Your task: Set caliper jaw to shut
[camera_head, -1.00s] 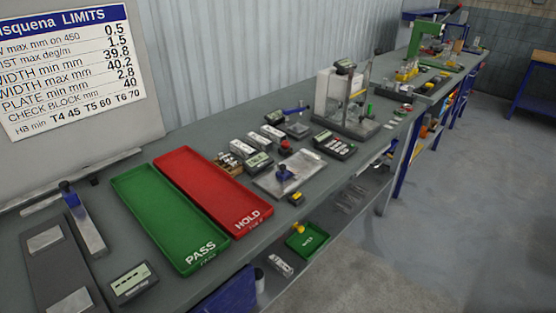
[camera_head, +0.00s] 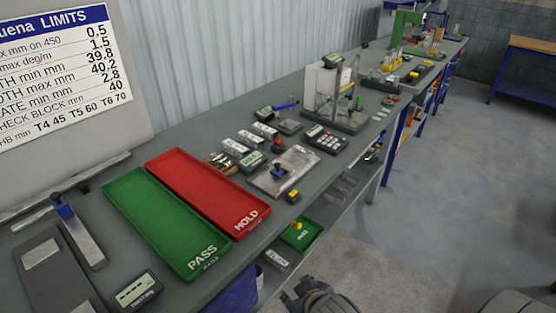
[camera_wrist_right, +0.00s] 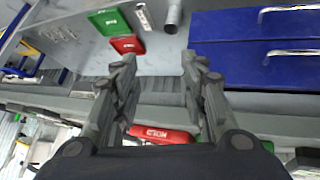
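No caliper can be picked out with certainty. A long metal bar with a blue slider (camera_head: 80,232) lies at the left of the bench in the head view. A metal plate (camera_head: 288,170) with a small blue part on it lies right of the trays. Whether either is the caliper, and how its jaw stands, is too small to tell. My right gripper (camera_head: 322,297) shows dark at the bottom edge of the head view, in front of the bench. In the right wrist view the right gripper (camera_wrist_right: 158,60) is open, with nothing between its fingers. My left gripper is out of view.
A green PASS tray (camera_head: 160,225) and red HOLD tray (camera_head: 205,185) lie side by side on the bench. Gauges and a keypad device (camera_head: 327,138) stand farther right. A lower shelf holds a green bin (camera_head: 302,233). Blue drawers (camera_wrist_right: 250,40) show in the wrist view.

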